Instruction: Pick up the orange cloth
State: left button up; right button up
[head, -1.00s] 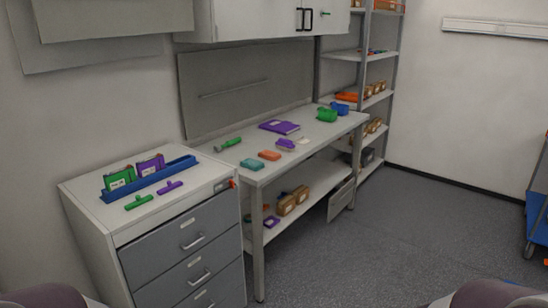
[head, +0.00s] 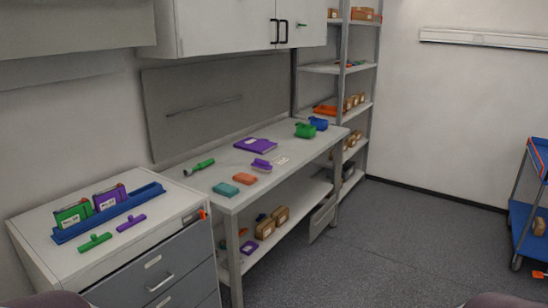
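A small flat orange piece (head: 244,178), which looks like the folded orange cloth, lies on the grey workbench (head: 232,203) near its front left edge. A similar teal piece (head: 226,189) lies just left of it, towards the near end. Another small orange thing (head: 539,274) lies on the floor at the far right, too small to tell what it is. Neither of my grippers is in view.
A drawer cabinet (head: 165,252) with a blue rack (head: 110,213) stands at the near left. A purple tool (head: 262,163), a purple book (head: 255,145) and a green torch (head: 199,167) lie on the bench. A blue cart (head: 525,222) is at right. Floor between is clear.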

aim_at(241, 177)
jog(key=i+z, duration=0.35)
jog(key=i, duration=1.7)
